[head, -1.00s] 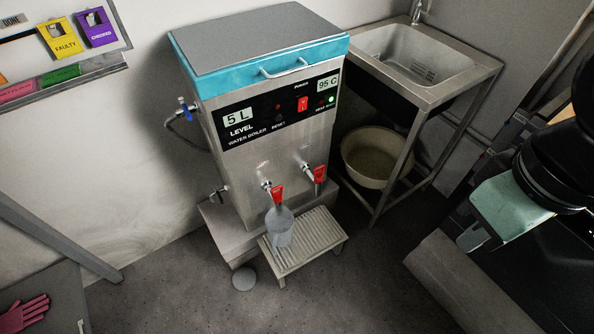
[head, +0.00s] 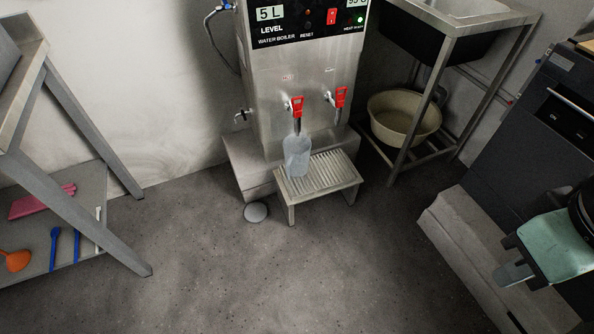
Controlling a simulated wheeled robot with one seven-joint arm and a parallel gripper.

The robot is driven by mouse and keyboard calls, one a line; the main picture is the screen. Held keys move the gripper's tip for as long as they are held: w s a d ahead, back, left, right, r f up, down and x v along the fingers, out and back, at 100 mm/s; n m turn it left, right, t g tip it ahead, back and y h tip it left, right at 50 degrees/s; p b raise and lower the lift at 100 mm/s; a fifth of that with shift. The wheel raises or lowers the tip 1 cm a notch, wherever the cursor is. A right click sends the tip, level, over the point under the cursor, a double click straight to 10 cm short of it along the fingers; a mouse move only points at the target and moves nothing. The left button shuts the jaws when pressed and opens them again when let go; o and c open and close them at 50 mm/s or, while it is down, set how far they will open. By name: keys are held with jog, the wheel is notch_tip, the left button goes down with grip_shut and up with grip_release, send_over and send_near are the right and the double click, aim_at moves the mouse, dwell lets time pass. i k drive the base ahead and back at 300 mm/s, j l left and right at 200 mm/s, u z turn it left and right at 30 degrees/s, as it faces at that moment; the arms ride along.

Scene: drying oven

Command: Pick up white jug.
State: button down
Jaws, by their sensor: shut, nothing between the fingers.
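The white jug (head: 297,158), pale and translucent, stands upright on the slatted metal stand (head: 345,178) under the left red-handled tap (head: 297,106) of the water boiler (head: 280,85). Its top is close below the spout; I cannot tell if they touch.
A sink unit (head: 455,30) with a beige basin (head: 404,118) on its lower shelf stands right of the boiler. A dark appliance (head: 530,120) is at right. A metal rack (head: 85,130) is at left. A round grey disc (head: 255,212) lies on the open floor.

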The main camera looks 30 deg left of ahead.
aim_at(297, 150)
jog(key=i+j, duration=0.15)
jog(key=j, duration=0.2)
jog(key=i+j, duration=0.15)
jog(key=j, duration=0.15)
jog(key=i+j, duration=0.15)
jog(key=j, duration=0.2)
jog(key=i+j, duration=0.15)
jog(key=j, duration=0.2)
jog(key=i+j, duration=0.15)
jog(key=j, duration=0.15)
jog(key=i+j+z, duration=0.1)
jog(key=j, duration=0.25)
